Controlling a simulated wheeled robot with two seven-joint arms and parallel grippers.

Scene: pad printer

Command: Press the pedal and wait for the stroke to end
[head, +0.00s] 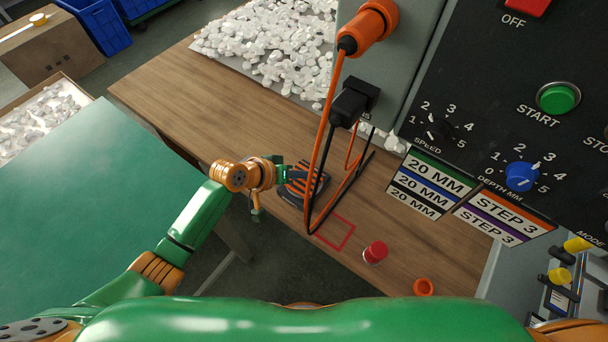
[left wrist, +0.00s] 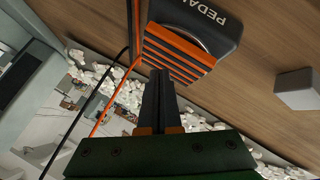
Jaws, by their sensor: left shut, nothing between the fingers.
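The pedal (head: 318,192), dark with orange ribs, lies on the wooden table below the machine. In the left wrist view the pedal (left wrist: 203,22) shows its "PEDAL" lettering and its orange-striped tread. My left gripper (head: 286,175) is shut and empty, at the pedal's left edge. In the left wrist view the closed fingertips (left wrist: 159,73) overlap the tread's near edge; I cannot tell whether they touch it or whether the pedal is pressed. The machine's front panel (head: 470,95) is at the upper right. Its printing parts are not clearly visible. My right gripper is out of view.
Orange and black cables (head: 328,135) hang beside the pedal. A red outlined square (head: 335,232), a red knob-like piece (head: 376,252) and an orange ring (head: 423,287) are on the table. White pieces (head: 265,40) are heaped behind. The table's left part is clear.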

